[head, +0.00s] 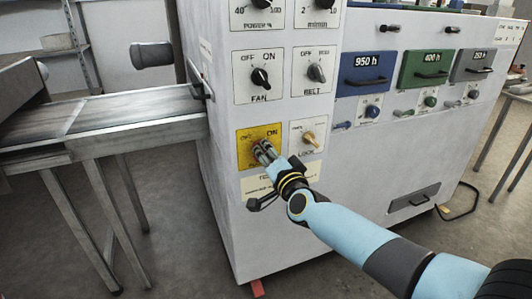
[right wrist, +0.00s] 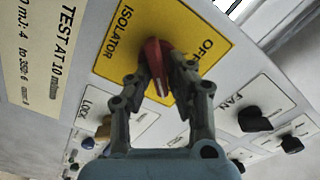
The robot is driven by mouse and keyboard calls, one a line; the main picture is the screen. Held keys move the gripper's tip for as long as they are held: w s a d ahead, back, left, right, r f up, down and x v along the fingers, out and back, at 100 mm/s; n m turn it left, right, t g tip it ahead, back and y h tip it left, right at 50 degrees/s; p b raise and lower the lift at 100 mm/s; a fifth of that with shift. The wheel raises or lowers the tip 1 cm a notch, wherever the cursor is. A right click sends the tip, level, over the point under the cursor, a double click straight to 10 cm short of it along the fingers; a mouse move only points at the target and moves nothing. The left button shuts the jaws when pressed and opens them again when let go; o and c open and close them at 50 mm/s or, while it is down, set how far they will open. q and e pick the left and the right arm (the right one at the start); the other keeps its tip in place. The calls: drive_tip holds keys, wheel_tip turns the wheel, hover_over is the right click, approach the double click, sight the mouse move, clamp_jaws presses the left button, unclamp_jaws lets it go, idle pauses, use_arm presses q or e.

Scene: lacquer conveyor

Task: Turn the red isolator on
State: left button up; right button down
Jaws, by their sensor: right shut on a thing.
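The isolator plate (head: 243,158) is yellow and sits low on the front of a white cabinet, with OFF at its upper left and ON at its upper right. My right gripper (head: 262,150) is at the plate in the head view and hides most of the knob. In the right wrist view the red isolator knob (right wrist: 155,60) is between the two fingers of my right gripper (right wrist: 168,65), which is shut on it. The knob's white-marked end points down in that view, away from the OFF word. The ON word is hidden there. My left gripper is not in view.
The lock switch (head: 309,138) is just right of the plate. The fan knob (head: 261,77) and belt knob (head: 317,72) are above. A black handle (head: 262,202) sticks out below. A conveyor (head: 130,108) meets the cabinet at the left.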

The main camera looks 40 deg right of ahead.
drive_tip(key=shift+d+f, duration=0.1)
drive_tip(key=shift+f, duration=0.05)
idle(0.6)
drive_tip(key=c, duration=1.5)
unclamp_jaws()
drive_tip(key=shift+c, duration=0.2)
drive_tip(key=shift+o, duration=1)
drive_tip(key=shift+d, duration=0.15)
drive_tip(key=v, duration=1.2)
